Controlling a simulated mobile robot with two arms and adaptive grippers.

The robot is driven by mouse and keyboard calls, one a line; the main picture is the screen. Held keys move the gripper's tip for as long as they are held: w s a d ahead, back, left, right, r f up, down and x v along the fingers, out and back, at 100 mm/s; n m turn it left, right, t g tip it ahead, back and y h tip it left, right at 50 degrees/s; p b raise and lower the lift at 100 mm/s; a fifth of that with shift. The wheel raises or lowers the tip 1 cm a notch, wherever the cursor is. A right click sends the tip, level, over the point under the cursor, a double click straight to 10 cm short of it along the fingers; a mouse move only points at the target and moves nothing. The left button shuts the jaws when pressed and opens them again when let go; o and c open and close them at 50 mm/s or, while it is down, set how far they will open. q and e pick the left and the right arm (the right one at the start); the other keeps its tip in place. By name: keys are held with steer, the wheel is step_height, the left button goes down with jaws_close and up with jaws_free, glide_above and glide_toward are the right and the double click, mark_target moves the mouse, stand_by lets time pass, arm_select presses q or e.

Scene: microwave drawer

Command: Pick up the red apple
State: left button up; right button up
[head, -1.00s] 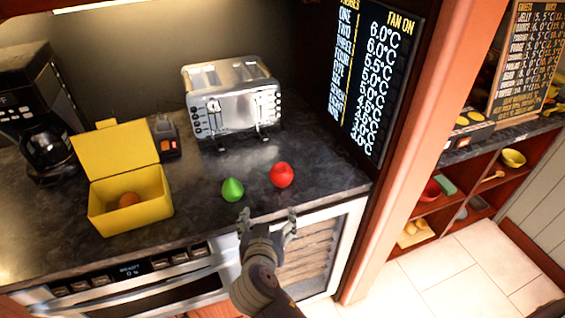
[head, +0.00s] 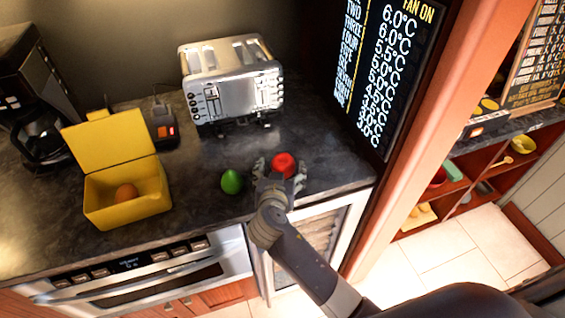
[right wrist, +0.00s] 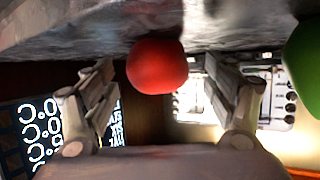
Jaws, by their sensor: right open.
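The red apple (head: 284,164) sits on the dark countertop near its front edge. It also shows in the right wrist view (right wrist: 157,66), between and just beyond the two fingers. My right gripper (head: 280,170) is open, with its fingers on either side of the apple's near part in the head view; I cannot tell whether they touch it. In the right wrist view the open fingers (right wrist: 160,90) show a gap with nothing gripped. My left gripper is not in view.
A green pear-like fruit (head: 232,181) stands close to the left of my right gripper. A yellow box (head: 128,203) with an open lid holds a brownish round item. A silver toaster (head: 232,85) stands behind. A menu board (head: 390,75) is at right.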

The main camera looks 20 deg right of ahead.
mark_target(281, 170)
steer(key=shift+x, duration=1.05)
steer(key=shift+w+d+f+p, duration=0.1)
steer(key=shift+w+d+p, duration=0.15)
steer(key=shift+w+p, duration=0.05)
steer(key=shift+w+f, duration=0.1)
steer(key=c, duration=1.2)
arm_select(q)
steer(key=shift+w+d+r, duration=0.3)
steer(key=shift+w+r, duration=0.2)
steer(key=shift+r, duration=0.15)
arm_select(e)
steer(key=shift+c, duration=0.2)
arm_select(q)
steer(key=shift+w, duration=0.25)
